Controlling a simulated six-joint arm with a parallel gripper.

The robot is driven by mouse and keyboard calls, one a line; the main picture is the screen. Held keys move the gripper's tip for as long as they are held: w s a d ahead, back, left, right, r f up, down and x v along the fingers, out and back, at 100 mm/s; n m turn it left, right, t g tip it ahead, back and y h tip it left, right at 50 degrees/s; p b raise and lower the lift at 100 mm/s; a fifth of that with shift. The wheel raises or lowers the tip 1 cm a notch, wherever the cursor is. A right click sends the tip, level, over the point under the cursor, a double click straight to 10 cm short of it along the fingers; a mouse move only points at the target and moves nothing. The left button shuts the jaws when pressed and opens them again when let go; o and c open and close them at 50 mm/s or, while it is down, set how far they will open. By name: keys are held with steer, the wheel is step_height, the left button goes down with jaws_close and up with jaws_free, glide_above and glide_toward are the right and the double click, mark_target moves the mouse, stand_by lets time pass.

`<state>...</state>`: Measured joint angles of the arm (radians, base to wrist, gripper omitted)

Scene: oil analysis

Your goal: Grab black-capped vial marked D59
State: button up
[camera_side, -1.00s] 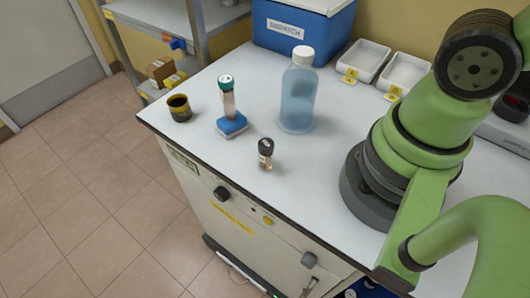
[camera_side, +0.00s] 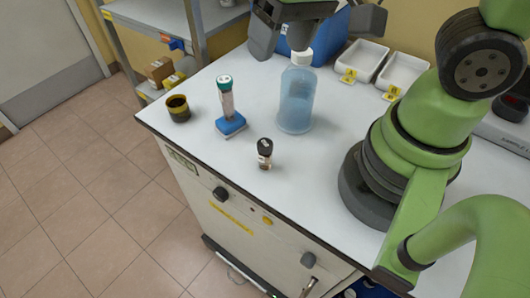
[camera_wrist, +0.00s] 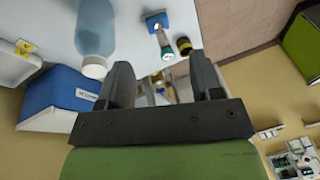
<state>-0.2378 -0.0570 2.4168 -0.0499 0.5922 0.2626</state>
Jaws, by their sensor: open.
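The black-capped vial (camera_side: 265,153) stands upright on the white bench near its front edge in the side view. It is small and clear with a pale label, and the writing on it is too small to read. I cannot make it out in the wrist view. My gripper (camera_side: 318,22) is at the top of the side view, above the back of the bench, well away from the vial. In the wrist view my gripper (camera_wrist: 163,75) has its two dark fingers apart with nothing held between them.
A large blue-tinted bottle (camera_side: 296,100) stands behind the vial. A blue box (camera_wrist: 62,90) and white trays (camera_side: 361,59) are at the back. The bench around the vial is clear.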

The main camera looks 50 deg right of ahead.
mark_target(265, 143)
steer(key=a+f+g, duration=0.1)
steer(key=f, duration=0.2)
steer(key=a+f+n+g+h, duration=0.1)
steer(key=f, duration=0.3)
steer(key=a+f+g, duration=0.1)
steer(key=f, duration=0.2)
steer(key=shift+a+f, duration=0.1)
steer(key=shift+f, duration=0.05)
step_height(265, 143, down, 5)
steer(key=shift+s+r, duration=0.1)
steer(key=shift+r, duration=0.05)
steer(key=shift+w+f, duration=0.15)
steer(key=shift+f, duration=1.25)
steer(key=shift+w+f, duration=0.1)
steer(key=shift+f, duration=1.3)
steer(key=c, duration=1)
steer(key=shift+r, duration=0.1)
